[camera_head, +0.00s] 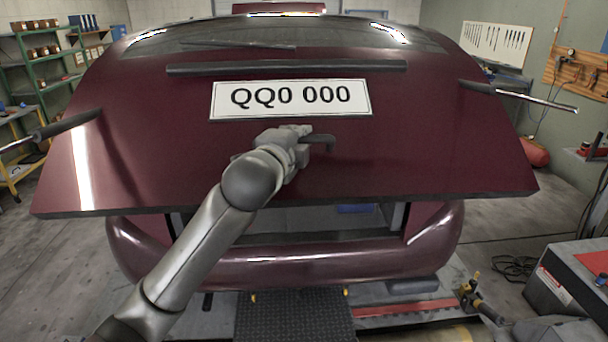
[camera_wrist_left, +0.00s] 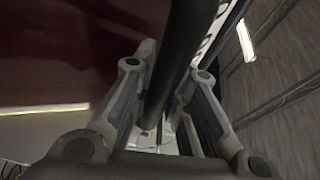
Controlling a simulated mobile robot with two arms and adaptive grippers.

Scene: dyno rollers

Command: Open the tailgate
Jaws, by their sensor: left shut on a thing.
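The dark red tailgate (camera_head: 440,150) of the car is partly raised, with its lower edge well above the bumper (camera_head: 300,268) and a gap showing the car's inside below. A white plate reading QQ0 000 (camera_head: 291,99) is on its outer face. A dark handle (camera_head: 322,139) sticks out below the plate. My left gripper (camera_head: 298,142) is at this handle, shut on it. In the left wrist view the dark bar of the handle (camera_wrist_left: 182,50) runs between the two fingers (camera_wrist_left: 165,105). The gripper hides part of the handle. I cannot make out my right gripper.
A black ramp plate (camera_head: 295,318) lies behind the car. A grey and red machine box (camera_head: 575,280) stands at the right. Green shelves (camera_head: 45,65) are at the back left. A red cylinder (camera_head: 533,151) is at the right wall. Open floor (camera_head: 60,260) lies left of the car.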

